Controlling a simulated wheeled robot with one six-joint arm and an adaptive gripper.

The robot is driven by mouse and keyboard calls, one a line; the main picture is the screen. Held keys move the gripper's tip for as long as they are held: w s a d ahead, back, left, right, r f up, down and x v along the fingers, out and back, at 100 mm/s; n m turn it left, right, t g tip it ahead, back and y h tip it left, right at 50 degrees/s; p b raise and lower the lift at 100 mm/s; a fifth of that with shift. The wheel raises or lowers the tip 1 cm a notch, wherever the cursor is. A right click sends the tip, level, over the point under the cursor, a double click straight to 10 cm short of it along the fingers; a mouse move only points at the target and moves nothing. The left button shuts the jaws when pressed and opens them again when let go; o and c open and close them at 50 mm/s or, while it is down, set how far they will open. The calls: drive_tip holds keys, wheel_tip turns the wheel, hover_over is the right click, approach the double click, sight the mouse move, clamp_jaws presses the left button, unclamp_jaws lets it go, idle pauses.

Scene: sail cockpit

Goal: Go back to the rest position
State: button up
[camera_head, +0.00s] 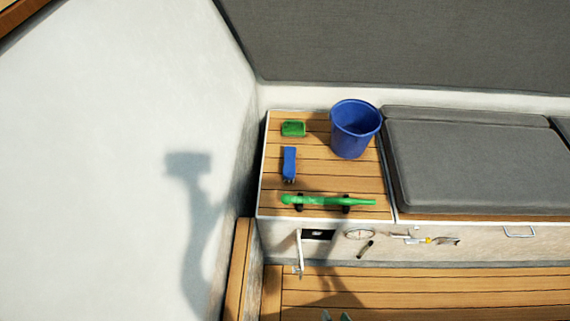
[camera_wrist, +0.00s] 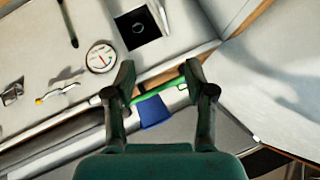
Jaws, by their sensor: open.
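My gripper (camera_wrist: 159,78) shows in the wrist view with its two dark green fingers spread apart and nothing between them. Beyond the fingertips, farther off, are a green bar (camera_wrist: 160,87) and a blue block (camera_wrist: 154,111). In the head view, only what look like two small grey tips of my gripper (camera_head: 337,316) show at the bottom edge, in front of the slatted bench. The green bar (camera_head: 328,201) lies on two black supports near the front of the wooden top. The gripper is apart from everything in view.
The wooden top also holds a blue bucket (camera_head: 354,130), a small green tray-like item (camera_head: 293,129) and the blue block (camera_head: 289,163). A grey cushion (camera_head: 475,165) lies right. The front panel carries a white lever (camera_head: 299,250) and a round gauge (camera_head: 357,234). A white wall (camera_head: 100,150) stands left.

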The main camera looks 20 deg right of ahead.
drive_tip(key=s+r+n+t, duration=0.2)
drive_tip(key=r, duration=1)
drive_tip(key=s+d+r+n+t, duration=0.1)
drive_tip(key=s+r+n+t, duration=0.1)
drive_tip(key=r, duration=1)
drive_tip(key=shift+s+d+n+t+h, duration=0.3)
drive_tip(key=shift+n+t+h, duration=0.1)
drive_tip(key=shift+n+t, duration=0.4)
